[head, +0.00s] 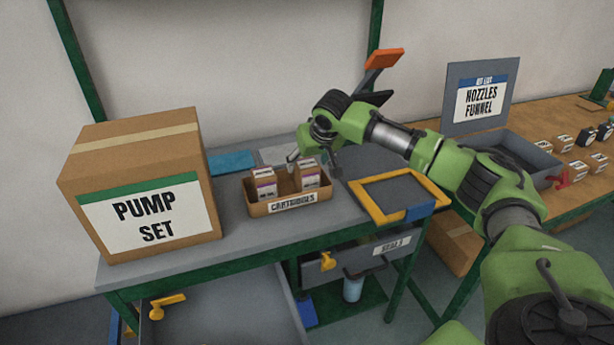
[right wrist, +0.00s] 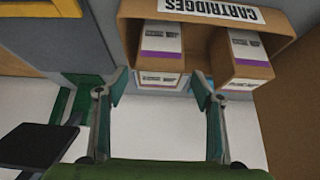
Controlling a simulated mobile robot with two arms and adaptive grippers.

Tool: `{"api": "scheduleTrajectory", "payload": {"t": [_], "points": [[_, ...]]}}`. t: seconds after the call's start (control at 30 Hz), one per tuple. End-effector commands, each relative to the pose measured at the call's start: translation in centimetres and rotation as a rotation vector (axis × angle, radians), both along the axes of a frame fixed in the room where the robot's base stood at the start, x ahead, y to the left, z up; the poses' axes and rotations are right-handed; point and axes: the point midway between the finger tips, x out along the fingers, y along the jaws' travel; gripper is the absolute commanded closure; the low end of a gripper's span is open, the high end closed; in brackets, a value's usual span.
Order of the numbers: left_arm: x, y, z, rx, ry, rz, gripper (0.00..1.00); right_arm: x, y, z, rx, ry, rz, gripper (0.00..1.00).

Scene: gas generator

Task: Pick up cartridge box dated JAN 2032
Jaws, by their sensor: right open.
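An open brown tray labelled CARTRIDGES (head: 292,203) stands on the grey bench. Small cartridge boxes with white labels and purple stripes stand in it, one at the left (head: 265,186) and one at the right (head: 309,178). In the right wrist view, upside down, they show as a left box (right wrist: 162,42) and a right box (right wrist: 243,58); more label faces show beyond them. Their dates are not readable. My right gripper (head: 313,160) is open above the tray; its fingertips (right wrist: 160,86) lie on either side of the left box in that view. Contact cannot be told. My left gripper is out of view.
A large PUMP SET box (head: 150,190) stands left of the tray. A yellow-framed panel (head: 398,195) lies to the right. A grey nozzles and funnel bin (head: 512,150) and several small boxes stand on the wooden table at right. Drawers are below the bench.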

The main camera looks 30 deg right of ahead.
Motion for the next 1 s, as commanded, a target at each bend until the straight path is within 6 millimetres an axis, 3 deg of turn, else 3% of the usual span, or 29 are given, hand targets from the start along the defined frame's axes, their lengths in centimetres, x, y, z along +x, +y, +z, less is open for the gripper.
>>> {"api": "scheduleTrajectory", "payload": {"t": [0.2,0.47,0.67,1.0], "points": [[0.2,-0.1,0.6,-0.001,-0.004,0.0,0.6,1.2,-0.4,-2.5,0.0,0.002,0.0,0.39],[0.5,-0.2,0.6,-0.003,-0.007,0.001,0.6,1.4,-0.4,-2.8,0.0,0.0,0.001,0.39],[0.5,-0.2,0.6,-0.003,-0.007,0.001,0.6,1.4,-0.4,-2.8,0.001,0.0,0.001,0.83],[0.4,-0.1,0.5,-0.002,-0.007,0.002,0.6,1.4,-0.4,-2.6,0.001,-0.001,0.001,0.83]]}}
